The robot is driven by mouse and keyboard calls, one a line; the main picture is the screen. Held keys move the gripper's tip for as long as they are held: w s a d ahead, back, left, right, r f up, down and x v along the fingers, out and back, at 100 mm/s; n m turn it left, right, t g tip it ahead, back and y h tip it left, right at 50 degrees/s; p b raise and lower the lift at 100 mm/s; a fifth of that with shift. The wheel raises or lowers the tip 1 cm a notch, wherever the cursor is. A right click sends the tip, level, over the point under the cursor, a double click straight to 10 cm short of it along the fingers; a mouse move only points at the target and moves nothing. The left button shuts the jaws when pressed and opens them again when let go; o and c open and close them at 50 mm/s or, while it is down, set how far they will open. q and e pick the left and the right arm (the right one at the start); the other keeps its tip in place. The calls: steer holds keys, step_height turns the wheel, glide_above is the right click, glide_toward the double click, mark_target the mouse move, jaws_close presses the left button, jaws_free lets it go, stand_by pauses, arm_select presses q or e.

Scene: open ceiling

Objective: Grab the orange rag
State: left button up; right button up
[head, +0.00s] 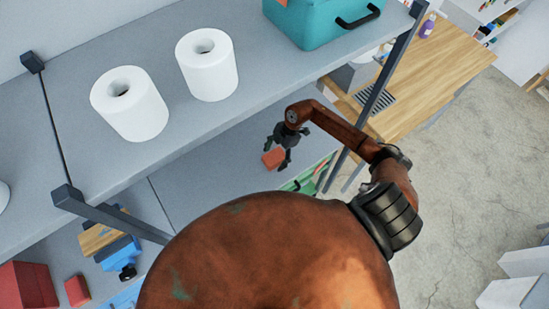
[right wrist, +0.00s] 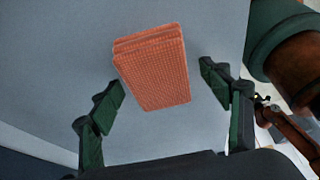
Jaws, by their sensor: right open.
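The orange rag (head: 272,158) is a small folded block lying on the lower grey shelf in the head view. In the right wrist view the rag (right wrist: 153,68) shows its waffle texture and folded layers, and lies ahead of and between the two fingers. My right gripper (head: 284,160) is open at the rag, with the fingers apart on either side in the wrist view (right wrist: 162,87). No finger visibly touches the rag. My left gripper is not in view.
The upper shelf (head: 160,170) holds two white paper rolls (head: 130,103) (head: 207,65) and a teal box (head: 325,22). A dark shelf post (head: 375,95) stands beside my right arm. Red boxes (head: 27,287) and a blue item (head: 118,252) sit at lower left.

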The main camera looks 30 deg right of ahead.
steer(key=shift+f, duration=0.25)
stand_by(0.4)
steer(key=shift+c, duration=0.7)
steer(key=shift+s, duration=0.1)
steer(key=c, duration=1.1)
steer(key=shift+r, duration=0.1)
